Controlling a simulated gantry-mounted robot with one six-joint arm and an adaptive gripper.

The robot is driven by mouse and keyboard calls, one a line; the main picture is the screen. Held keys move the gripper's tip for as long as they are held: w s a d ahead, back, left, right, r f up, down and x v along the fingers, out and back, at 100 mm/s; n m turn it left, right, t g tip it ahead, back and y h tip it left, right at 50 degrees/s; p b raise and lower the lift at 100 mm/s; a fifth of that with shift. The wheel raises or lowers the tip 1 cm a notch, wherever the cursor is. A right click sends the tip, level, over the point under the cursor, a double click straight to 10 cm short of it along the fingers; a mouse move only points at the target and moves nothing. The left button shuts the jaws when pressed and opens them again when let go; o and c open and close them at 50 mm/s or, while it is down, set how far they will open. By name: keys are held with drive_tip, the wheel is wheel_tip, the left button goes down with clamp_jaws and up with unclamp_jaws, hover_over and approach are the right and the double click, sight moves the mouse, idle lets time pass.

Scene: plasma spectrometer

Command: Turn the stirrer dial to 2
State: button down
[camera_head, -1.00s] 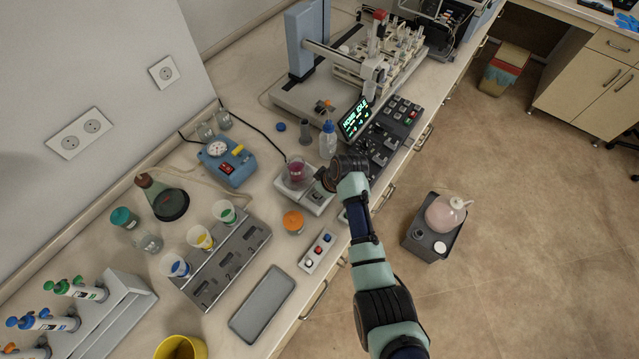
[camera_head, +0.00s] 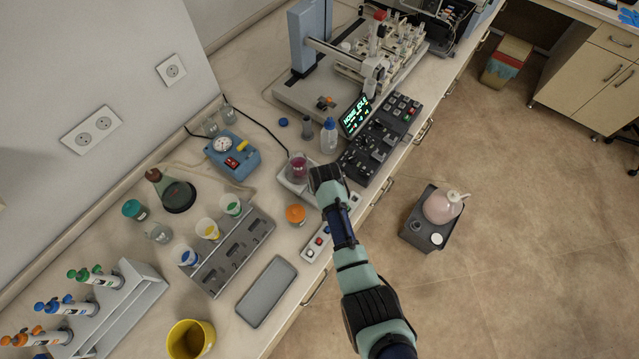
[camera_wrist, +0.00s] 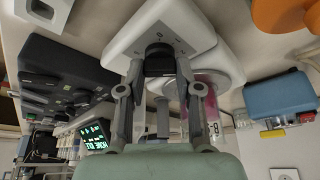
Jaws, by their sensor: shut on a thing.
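The stirrer (camera_head: 291,185) is a white unit on the bench with a beaker of pink-red liquid (camera_head: 298,167) on its plate. My gripper (camera_head: 318,180) is over the front of the stirrer in the head view and hides its dial there. In the wrist view the black dial (camera_wrist: 159,58) is on the white stirrer face (camera_wrist: 160,25), with small dark marks around it. My gripper (camera_wrist: 160,78) is shut on the dial, one finger on each side. The marks are too small to read, so the dial's setting cannot be told.
A dark control panel with a lit display (camera_head: 355,115) stands beside the stirrer. A wash bottle (camera_head: 329,136) is behind it. An orange-lidded jar (camera_head: 295,214) and a button box (camera_head: 318,243) are close in front. The blue gauge box (camera_head: 231,157) is to the left.

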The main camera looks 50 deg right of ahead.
idle(0.4)
drive_tip(key=c, duration=0.8)
unclamp_jaws()
drive_tip(key=v, duration=1.2)
drive_tip(key=shift+w+a, duration=0.1)
